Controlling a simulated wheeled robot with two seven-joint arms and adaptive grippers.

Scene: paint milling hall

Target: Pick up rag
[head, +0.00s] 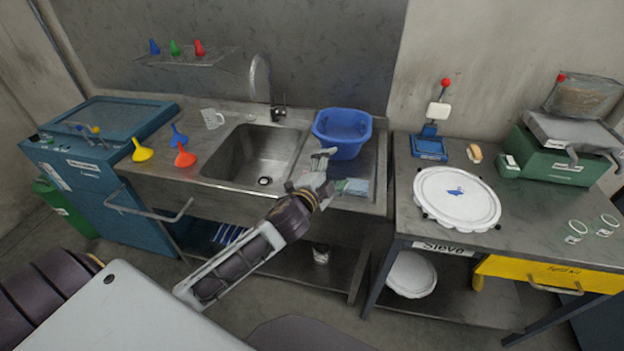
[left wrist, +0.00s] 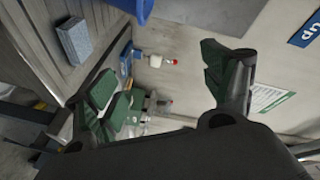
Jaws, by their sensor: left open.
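A folded light blue-grey cloth, which looks like the rag (head: 357,187), lies on the steel drainboard right of the sink, below the blue basin. In the left wrist view the rag (left wrist: 73,40) shows as a small flat block at the upper left, outside the space between the fingers. My left gripper (head: 333,169) is open and empty, with green finger pads. In the head view it overlaps the rag's left side; the rag lies apart from the fingers in the left wrist view (left wrist: 165,88). My right gripper is not in view.
A blue basin (head: 342,133) stands behind the rag. The sink (head: 255,155) and tap (head: 277,110) are to the left, with several coloured funnels (head: 185,157) beyond. A side table holds a white round sieve lid (head: 457,198) and a green scale (head: 555,160).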

